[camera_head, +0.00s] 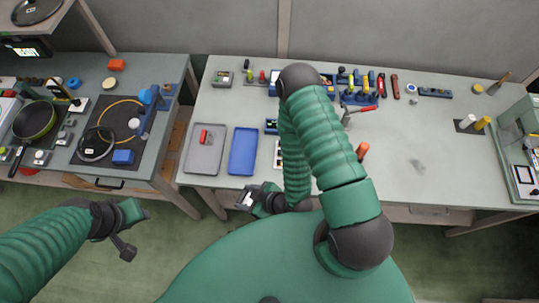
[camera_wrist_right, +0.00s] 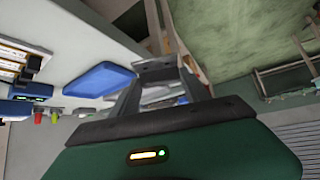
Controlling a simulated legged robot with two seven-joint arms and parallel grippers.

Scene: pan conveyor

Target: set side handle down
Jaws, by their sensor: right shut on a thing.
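My right gripper (camera_head: 252,198) is at the front edge of the main bench, below the blue tray (camera_head: 243,151). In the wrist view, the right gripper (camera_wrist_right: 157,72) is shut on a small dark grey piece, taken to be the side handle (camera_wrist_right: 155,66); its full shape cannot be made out. The blue tray also shows in the wrist view (camera_wrist_right: 98,80), to the left of the fingers and apart from them. My left gripper (camera_head: 135,228) hangs over the floor, away from the benches, with nothing visible in it; its opening is unclear.
A grey tray (camera_head: 191,160) with a small red-and-black part (camera_head: 205,136) lies left of the blue tray. Several tools line the bench's back. A pan (camera_head: 34,121) sits on the left bench. The bench (camera_head: 420,140) is largely clear at right.

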